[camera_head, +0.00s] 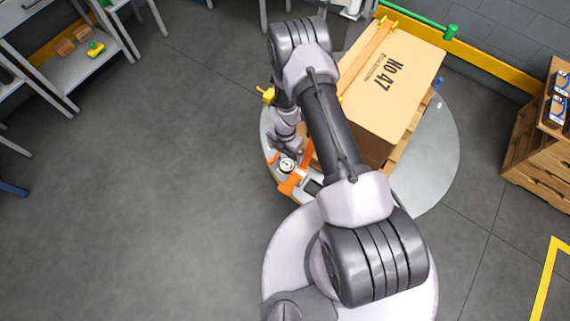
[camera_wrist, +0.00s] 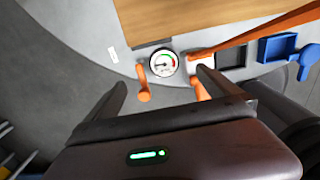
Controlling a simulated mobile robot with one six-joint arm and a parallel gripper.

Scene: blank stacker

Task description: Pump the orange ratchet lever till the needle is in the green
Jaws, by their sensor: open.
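A round white gauge (camera_wrist: 163,63) with a dark needle and a red band on its right side sits at the edge of the round plate; the needle's exact reading is too small to tell. An orange lever (camera_wrist: 143,84) with a rounded end stands just left of the gauge. Another orange part (camera_wrist: 200,62) is on its right. In the head view the gauge (camera_head: 287,165) shows below my gripper (camera_head: 288,147), beside an orange part (camera_head: 291,184). In the wrist view my gripper (camera_wrist: 163,88) is open, its fingers apart, with the lever's end showing between them and nothing held.
A large carton (camera_head: 400,75) marked No 47 stands on a pallet on the round plate (camera_head: 440,150). A wooden crate (camera_head: 535,150) is at the right, a shelf bench (camera_head: 75,75) at the upper left. A blue part (camera_wrist: 277,47) lies right of the gauge. Left floor is clear.

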